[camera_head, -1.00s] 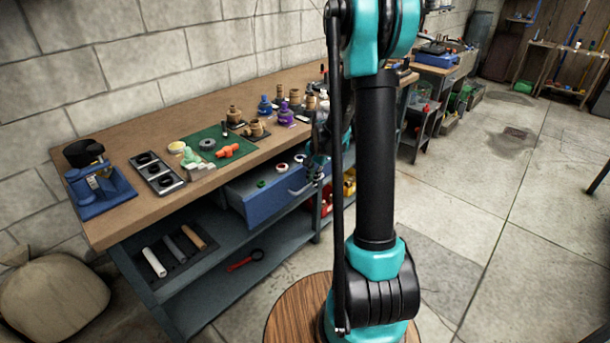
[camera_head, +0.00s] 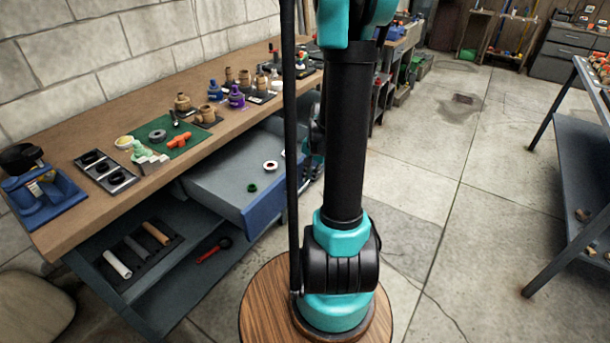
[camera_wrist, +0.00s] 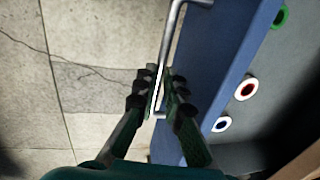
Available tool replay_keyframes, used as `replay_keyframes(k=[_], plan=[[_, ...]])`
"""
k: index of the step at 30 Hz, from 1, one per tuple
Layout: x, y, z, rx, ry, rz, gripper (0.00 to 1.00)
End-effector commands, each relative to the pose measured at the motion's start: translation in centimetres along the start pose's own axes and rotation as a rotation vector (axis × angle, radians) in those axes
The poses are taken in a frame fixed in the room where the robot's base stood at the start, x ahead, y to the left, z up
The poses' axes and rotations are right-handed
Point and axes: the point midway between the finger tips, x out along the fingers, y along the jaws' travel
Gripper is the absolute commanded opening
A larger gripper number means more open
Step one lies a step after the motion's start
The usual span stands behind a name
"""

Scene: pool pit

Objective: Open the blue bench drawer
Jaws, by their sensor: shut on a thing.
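The blue bench drawer (camera_head: 266,209) stands well out from under the bench top in the head view, with its grey inside showing. Its blue front also shows in the wrist view (camera_wrist: 222,70), along with its metal bar handle (camera_wrist: 173,38). My gripper (camera_wrist: 158,92) is shut on the handle, with a finger on each side of the bar. In the head view my arm hides most of the gripper and the handle. A green ring (camera_head: 252,188) and a white ring with a red centre (camera_head: 270,165) lie in the drawer.
The wooden bench top (camera_head: 80,208) carries a green mat (camera_head: 168,139), several fittings and a blue vise-like tool (camera_head: 42,195). Below it a shelf holds rolls (camera_head: 117,264) and a red-handled tool (camera_head: 213,249). Another table (camera_head: 585,150) stands at right. Concrete floor (camera_head: 440,220) between is clear.

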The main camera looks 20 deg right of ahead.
Motion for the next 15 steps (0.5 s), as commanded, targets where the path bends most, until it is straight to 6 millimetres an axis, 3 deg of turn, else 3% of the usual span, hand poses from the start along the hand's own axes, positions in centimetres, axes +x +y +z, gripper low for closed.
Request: replay_keyframes(k=[9,10,11,15], plan=[[-0.01,0.02,-0.08,0.0,0.001,0.0,0.0],[-0.01,0.01,-0.08,0.0,0.001,0.0,0.13],[-0.01,0.01,-0.07,0.0,0.001,0.0,0.17],[-0.01,0.01,-0.05,0.0,0.001,0.0,0.19]])
